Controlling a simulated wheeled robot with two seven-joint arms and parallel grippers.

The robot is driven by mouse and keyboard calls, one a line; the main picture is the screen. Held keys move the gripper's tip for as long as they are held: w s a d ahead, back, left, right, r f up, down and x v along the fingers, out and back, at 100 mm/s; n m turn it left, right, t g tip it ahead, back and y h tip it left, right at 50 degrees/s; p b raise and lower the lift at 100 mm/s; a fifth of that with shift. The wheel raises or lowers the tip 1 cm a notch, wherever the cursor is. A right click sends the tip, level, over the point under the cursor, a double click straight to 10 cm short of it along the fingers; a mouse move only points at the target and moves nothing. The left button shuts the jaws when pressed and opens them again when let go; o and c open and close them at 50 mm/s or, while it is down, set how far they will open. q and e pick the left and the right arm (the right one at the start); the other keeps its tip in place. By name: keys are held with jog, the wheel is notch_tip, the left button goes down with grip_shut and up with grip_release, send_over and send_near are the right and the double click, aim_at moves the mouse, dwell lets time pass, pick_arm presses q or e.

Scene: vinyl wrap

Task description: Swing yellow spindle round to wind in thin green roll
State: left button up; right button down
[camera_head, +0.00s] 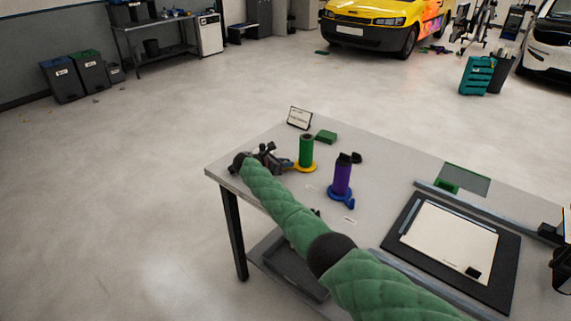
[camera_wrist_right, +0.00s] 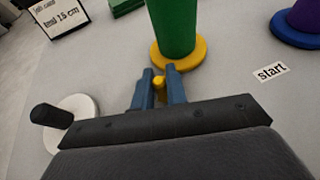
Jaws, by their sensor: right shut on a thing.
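The yellow spindle (camera_head: 300,168) stands at the far left part of the table, with a flat round yellow base and a green roll (camera_head: 306,149) upright on it. In the right wrist view the yellow base (camera_wrist_right: 190,53) and the lower part of the green roll (camera_wrist_right: 172,25) show close ahead. My right gripper (camera_head: 277,160) reaches in beside the base. Its blue fingers (camera_wrist_right: 160,84) are shut on a small yellow knob (camera_wrist_right: 159,83) at the base's near edge. My left gripper is not in view.
A blue spindle (camera_head: 341,202) with a purple roll (camera_head: 342,179) stands to the right. A white disc with a black knob (camera_wrist_right: 52,116) is left of my fingers. A sign (camera_head: 299,117) and green block (camera_head: 326,137) stand behind. A black-framed panel (camera_head: 410,205) lies further right.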

jog(key=c, duration=1.4)
grip_release()
jog(key=shift+c, duration=0.2)
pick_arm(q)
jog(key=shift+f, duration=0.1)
pick_arm(e)
jog(key=shift+s+a, duration=0.15)
jog(key=shift+a, duration=0.1)
jog(key=b+v, duration=0.1)
jog(key=v, duration=0.5)
jog(key=shift+s+a+b, duration=0.2)
jog(key=shift+b, duration=0.2)
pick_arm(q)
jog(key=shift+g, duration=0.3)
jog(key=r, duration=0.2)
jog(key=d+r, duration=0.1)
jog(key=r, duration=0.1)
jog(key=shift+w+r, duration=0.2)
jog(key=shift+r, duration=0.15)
pick_arm(e)
jog(key=shift+s+a+r, duration=0.15)
jog(key=shift+a+r, duration=0.05)
jog(key=shift+a, duration=0.05)
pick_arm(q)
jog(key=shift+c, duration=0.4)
